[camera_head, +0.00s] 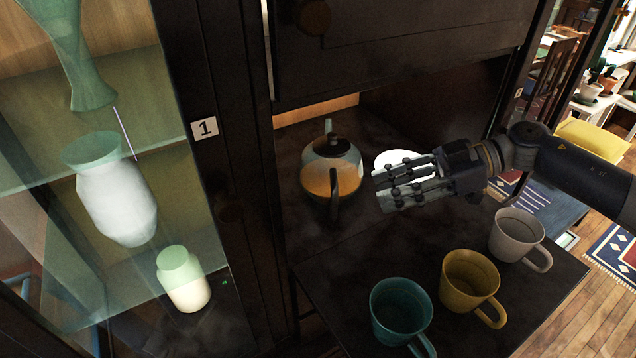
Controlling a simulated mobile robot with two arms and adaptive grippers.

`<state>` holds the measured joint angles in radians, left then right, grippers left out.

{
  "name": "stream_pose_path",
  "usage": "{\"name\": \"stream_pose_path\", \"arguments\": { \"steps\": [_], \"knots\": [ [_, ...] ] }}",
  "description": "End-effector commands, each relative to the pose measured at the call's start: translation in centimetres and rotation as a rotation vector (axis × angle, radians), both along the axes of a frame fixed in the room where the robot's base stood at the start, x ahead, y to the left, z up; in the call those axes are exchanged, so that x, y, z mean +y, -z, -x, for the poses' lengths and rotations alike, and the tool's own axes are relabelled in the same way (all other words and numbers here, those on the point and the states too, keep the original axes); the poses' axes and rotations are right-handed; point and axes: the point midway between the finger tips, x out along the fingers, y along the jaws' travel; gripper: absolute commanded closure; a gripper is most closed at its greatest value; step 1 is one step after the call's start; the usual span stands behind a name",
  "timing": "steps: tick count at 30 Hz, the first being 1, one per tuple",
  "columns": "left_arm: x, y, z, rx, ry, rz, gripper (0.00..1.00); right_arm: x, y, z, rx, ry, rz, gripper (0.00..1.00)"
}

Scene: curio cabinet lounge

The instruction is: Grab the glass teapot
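The glass teapot (346,163) stands upright inside the dark cabinet compartment, on its floor. It has clear walls, amber liquid in the lower part and a dark lid with a knob. Its dark handle points toward the camera and its spout points to the back. My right gripper (380,190) comes in from the right, fingers pointing left at the teapot. The fingers look apart, with nothing between them, and a small gap shows between the fingertips and the teapot. My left gripper is not in view.
A white dish (392,157) lies behind my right gripper, partly hidden. Teal (398,312), yellow (469,280) and white (517,236) mugs stand on the dark shelf in front. At left, a glass door (30,160) covers vases. A dark post (235,130) stands left of the compartment.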

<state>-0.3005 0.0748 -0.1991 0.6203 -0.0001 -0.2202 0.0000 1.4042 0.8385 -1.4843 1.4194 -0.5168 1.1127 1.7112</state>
Motion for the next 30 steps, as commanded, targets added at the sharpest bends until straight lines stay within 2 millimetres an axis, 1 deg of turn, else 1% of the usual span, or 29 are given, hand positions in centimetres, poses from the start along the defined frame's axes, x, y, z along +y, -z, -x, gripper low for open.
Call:
{"name": "stream_pose_path", "arguments": {
  "steps": [1, 2, 5, 9, 12, 16, 19, 22, 25, 30],
  "knots": [
    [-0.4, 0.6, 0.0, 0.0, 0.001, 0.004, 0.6, 0.1, 0.6, 0.0, -0.001, -0.001, 0.0, 0.66],
    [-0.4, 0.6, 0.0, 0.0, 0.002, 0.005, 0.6, 0.3, 0.7, 0.1, 0.0, -0.002, 0.0, 0.66],
    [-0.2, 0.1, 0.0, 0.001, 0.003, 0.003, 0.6, 1.4, 1.0, 0.2, 0.002, -0.004, 0.0, 0.66],
    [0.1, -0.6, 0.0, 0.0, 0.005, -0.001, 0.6, 3.5, 1.8, 0.4, 0.002, -0.004, 0.0, 0.66],
    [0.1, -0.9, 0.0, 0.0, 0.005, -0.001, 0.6, 4.6, 2.4, 0.5, 0.001, -0.003, 0.0, 0.66],
    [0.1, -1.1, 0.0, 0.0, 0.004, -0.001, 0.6, 5.4, 2.8, 0.6, -0.001, -0.001, 0.0, 0.66],
    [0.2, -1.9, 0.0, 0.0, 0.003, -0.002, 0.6, 6.4, 3.1, 0.8, 0.002, -0.005, 0.0, 0.66],
    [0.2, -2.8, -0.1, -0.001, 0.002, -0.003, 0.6, 7.8, 3.9, 1.0, 0.003, -0.005, 0.0, 0.66],
    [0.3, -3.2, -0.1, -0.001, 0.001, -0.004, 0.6, 9.0, 4.6, 1.1, 0.002, -0.004, -0.001, 0.66],
    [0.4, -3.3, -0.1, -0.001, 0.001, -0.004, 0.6, 9.8, 5.2, 1.1, 0.0, -0.001, 0.0, 0.66]
  ]
}}
